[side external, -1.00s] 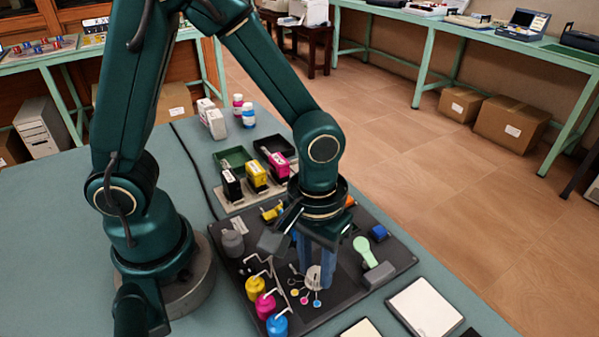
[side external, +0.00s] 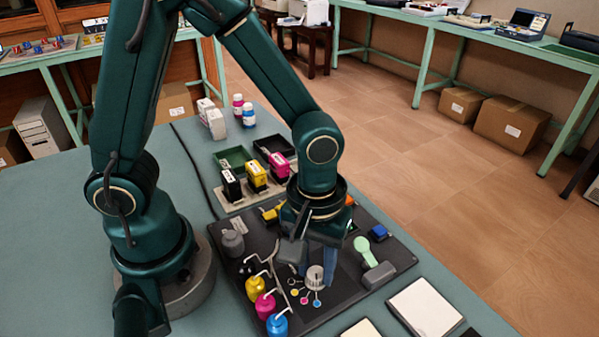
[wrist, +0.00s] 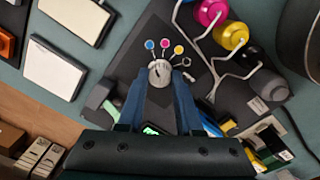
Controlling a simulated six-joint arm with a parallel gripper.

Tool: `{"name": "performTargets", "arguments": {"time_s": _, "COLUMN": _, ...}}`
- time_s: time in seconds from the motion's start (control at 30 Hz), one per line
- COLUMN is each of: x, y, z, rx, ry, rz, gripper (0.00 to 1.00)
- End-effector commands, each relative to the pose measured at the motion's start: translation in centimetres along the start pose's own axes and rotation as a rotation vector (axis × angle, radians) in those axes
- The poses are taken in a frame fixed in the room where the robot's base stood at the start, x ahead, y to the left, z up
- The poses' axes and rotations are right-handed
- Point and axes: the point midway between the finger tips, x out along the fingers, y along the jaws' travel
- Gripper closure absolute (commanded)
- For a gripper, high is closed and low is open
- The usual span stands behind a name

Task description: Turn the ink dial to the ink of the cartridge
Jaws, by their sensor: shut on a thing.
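The ink dial (wrist: 160,72) is a pale ridged knob on the dark board. It also shows in the side view (side external: 315,278). My gripper (wrist: 162,80) has its two blue fingers closed around the dial, pointing down at the board. Cyan (wrist: 150,44), magenta (wrist: 164,43) and yellow (wrist: 178,49) dots fan out beside the dial, with a dark ring-like mark (wrist: 186,61) after the yellow. I cannot tell which mark the dial points to. A yellow cartridge (side external: 270,213) sits on the board, partly hidden behind my gripper.
Yellow (side external: 256,285), magenta (side external: 265,305) and cyan (side external: 277,325) bottles with bent tubes stand left of the dial. A green-handled lever (side external: 362,245) stands to its right. Black, yellow and magenta cartridges (side external: 256,176) stand in a rack behind. White pads (side external: 425,307) lie at front right.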

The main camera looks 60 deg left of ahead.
Motion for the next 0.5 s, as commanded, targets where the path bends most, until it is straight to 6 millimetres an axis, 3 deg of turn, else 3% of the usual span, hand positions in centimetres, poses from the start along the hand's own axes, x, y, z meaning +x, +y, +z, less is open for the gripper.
{"name": "performTargets", "arguments": {"time_s": 0.03, "x": -0.04, "y": 0.02, "z": -0.01, "rx": -0.002, "ry": 0.000, "rz": 0.001, "gripper": 1.00}}
{"name": "performTargets", "arguments": {"time_s": 0.07, "x": -0.04, "y": 0.02, "z": -0.02, "rx": -0.002, "ry": 0.000, "rz": 0.001, "gripper": 0.58}}
{"name": "performTargets", "arguments": {"time_s": 0.1, "x": -0.04, "y": 0.02, "z": -0.02, "rx": -0.002, "ry": 0.000, "rz": 0.001, "gripper": 0.43}}
{"name": "performTargets", "arguments": {"time_s": 0.13, "x": -0.03, "y": 0.02, "z": -0.02, "rx": -0.002, "ry": 0.000, "rz": 0.001, "gripper": 0.36}}
{"name": "performTargets", "arguments": {"time_s": 0.5, "x": -0.35, "y": 0.07, "z": -0.06, "rx": 0.000, "ry": 0.002, "rz": 0.003, "gripper": 0.36}}
